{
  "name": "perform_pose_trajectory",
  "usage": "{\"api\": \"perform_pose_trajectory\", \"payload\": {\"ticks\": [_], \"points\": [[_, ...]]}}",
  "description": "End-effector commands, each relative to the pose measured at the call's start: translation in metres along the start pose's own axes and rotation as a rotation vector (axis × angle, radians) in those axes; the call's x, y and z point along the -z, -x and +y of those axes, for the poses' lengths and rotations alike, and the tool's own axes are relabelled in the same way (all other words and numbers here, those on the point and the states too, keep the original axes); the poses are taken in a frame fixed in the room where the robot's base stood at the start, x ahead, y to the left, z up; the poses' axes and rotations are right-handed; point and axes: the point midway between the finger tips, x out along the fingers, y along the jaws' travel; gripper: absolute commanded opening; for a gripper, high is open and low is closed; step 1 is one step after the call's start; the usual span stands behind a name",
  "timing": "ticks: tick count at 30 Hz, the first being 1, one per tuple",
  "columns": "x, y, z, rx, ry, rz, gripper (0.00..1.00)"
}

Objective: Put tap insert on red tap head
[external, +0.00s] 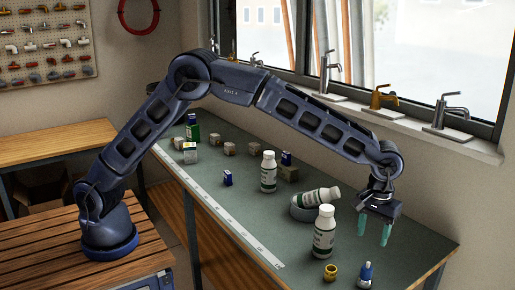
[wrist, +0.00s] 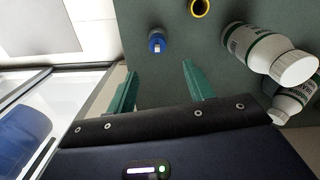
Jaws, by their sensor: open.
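A small blue piece with a pale metal stem (external: 365,275) stands at the near end of the green bench. It also shows in the wrist view (wrist: 157,43), just beyond and between my fingertips. A yellow brass ring (external: 330,272) stands to its left; in the wrist view the ring (wrist: 200,7) is cut by the top edge and has a dark opening. I cannot tell for sure which is the tap insert, and I see no red tap head. My gripper (external: 374,229) is open and empty, with green fingers (wrist: 160,72) above the bench, apart from both pieces.
A white bottle (external: 324,231) stands left of my gripper. A third bottle (external: 268,171) and small boxes stand farther back. Taps line the windowsill (external: 440,140) at the right.

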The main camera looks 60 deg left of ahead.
Motion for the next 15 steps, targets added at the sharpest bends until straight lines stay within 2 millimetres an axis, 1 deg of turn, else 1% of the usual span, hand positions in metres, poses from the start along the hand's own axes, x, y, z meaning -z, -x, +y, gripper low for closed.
{"api": "perform_pose_trajectory", "payload": {"ticks": [2, 5, 6, 8, 9, 11, 12, 14, 15], "points": [[0.009, 0.015, -0.015, -0.010, 0.002, 0.006, 0.52], [0.022, 0.040, -0.045, -0.023, -0.003, 0.015, 0.52], [0.027, 0.052, -0.060, -0.030, -0.006, 0.019, 0.52], [0.035, 0.070, -0.084, -0.039, -0.010, 0.027, 0.52], [0.039, 0.081, -0.100, -0.045, -0.014, 0.032, 0.52], [0.043, 0.097, -0.124, -0.053, -0.020, 0.040, 0.52], [0.046, 0.107, -0.141, -0.058, -0.023, 0.045, 0.52], [0.050, 0.121, -0.165, -0.066, -0.029, 0.054, 0.52], [0.051, 0.130, -0.181, -0.071, -0.032, 0.060, 0.52]]}}
